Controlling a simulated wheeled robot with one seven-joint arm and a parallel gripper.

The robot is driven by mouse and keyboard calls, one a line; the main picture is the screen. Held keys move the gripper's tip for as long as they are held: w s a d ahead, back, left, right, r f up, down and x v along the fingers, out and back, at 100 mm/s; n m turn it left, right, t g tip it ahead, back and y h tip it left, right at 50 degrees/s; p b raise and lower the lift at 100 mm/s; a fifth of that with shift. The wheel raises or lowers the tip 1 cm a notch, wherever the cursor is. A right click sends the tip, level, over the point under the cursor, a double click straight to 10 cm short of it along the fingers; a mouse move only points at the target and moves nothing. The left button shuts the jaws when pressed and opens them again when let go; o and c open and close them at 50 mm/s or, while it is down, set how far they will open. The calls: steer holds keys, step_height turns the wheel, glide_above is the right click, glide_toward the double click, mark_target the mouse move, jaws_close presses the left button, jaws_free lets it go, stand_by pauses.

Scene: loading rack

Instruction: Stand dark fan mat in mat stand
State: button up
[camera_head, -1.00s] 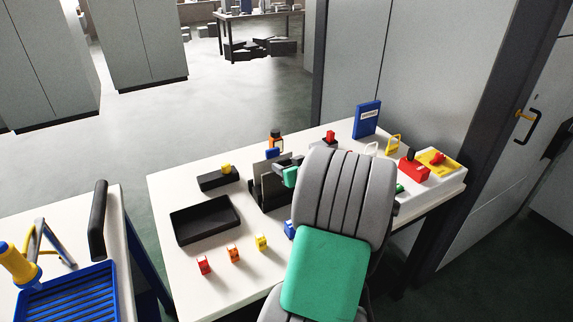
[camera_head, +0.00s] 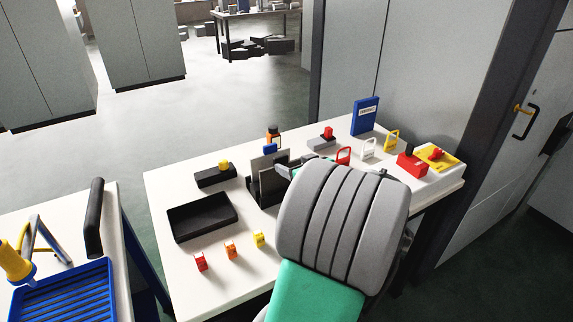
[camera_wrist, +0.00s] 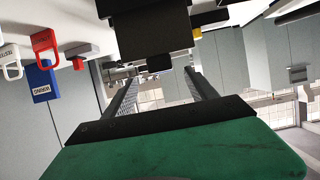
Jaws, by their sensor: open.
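The black mat stand (camera_head: 253,190) is on the white table. My gripper (camera_head: 286,170) is at the stand's right side, partly hidden by my grey arm. In the wrist view, which looks upside down, my gripper (camera_wrist: 158,80) has two fingers apart with nothing seen between them. A dark block shape (camera_wrist: 153,36), the stand or the mat, is beyond the fingertips.
A black tray (camera_head: 203,217) lies left of the stand, with red, orange and yellow small items before it. A black box (camera_head: 215,177) and an orange bottle (camera_head: 273,135) stand behind. Padlock-shaped pieces and a blue binder (camera_head: 366,115) are at the right.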

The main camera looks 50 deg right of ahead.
steer(key=v, duration=0.5)
steer(key=w+a+f+n+g+y, duration=0.2)
steer(key=w+a, duration=0.1)
steer(key=a, duration=0.7)
steer(key=w+a+f+n+g+y, duration=0.1)
steer(key=w+a+f+g+y, duration=0.2)
steer(key=a, duration=0.6)
steer(key=s+a+f+g, duration=0.1)
steer(key=s+a, duration=0.3)
steer(key=a, duration=0.5)
steer(key=s+a+g, duration=0.3)
steer(key=s+a, duration=0.2)
steer(key=a, duration=0.4)
steer(key=shift+f+n+h+b, duration=0.3)
steer(key=shift+f+n+h, duration=0.1)
steer(key=shift+s+a, duration=0.1)
